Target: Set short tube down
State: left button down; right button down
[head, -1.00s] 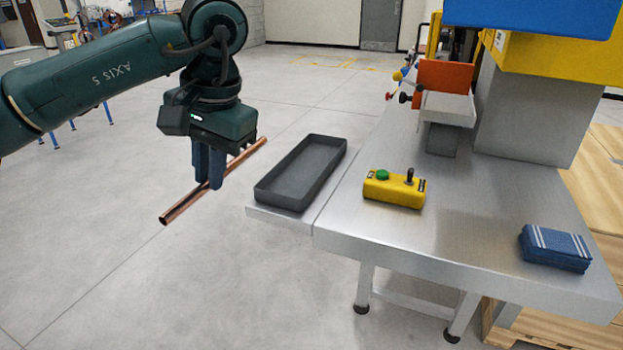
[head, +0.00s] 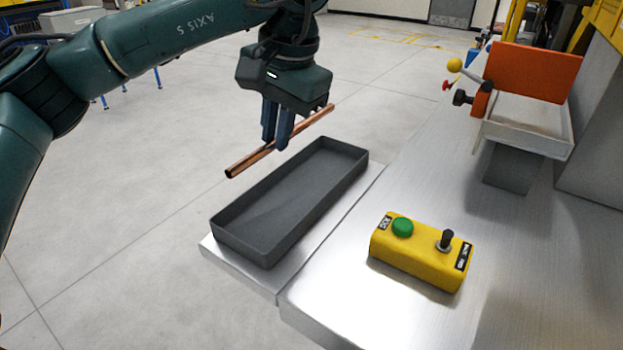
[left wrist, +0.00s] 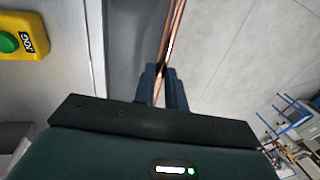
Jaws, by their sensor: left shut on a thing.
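A copper tube (head: 252,160) is held by my left gripper (head: 277,143), whose blue fingers are shut on it near its middle. The tube is roughly level and slants from lower left to upper right in the head view. It appears above and beside the far-left edge of the dark grey tray (head: 223,226), which is empty. In the left wrist view, the tube (left wrist: 174,30) runs away between the fingertips (left wrist: 162,72), alongside the tray (left wrist: 125,45). My right gripper is not in view.
The tray stands on a metal ledge (head: 235,262) at the table's left side. A yellow control box (head: 418,262) with a green button and black lever stands on the metal table (head: 530,270). An orange panel (head: 538,72) and machine parts stand behind.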

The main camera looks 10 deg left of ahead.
pick_arm(q)
send_over(278, 200)
jog(key=f, duration=0.3)
jog(key=f+b, duration=0.1)
jog(key=f, duration=0.1)
jog(key=shift+s+d, duration=0.25)
jog(key=shift+d, duration=0.05)
jog(key=shift+d+x, duration=0.25)
jog(key=shift+x, duration=0.9)
jog(key=shift+d+x, duration=0.25)
jog(key=shift+x, duration=0.9)
jog(key=shift+s+f, duration=0.15)
jog(key=shift+f, duration=0.05)
jog(key=c, duration=1.5)
grip_release()
jog(key=shift+o, duration=0.2)
jog(key=w+p+v, duration=0.1)
jog(key=v, duration=1.1)
jog(key=shift+s+p, duration=0.35)
jog(key=shift+s, duration=0.1)
jog(key=shift+r, duration=0.1)
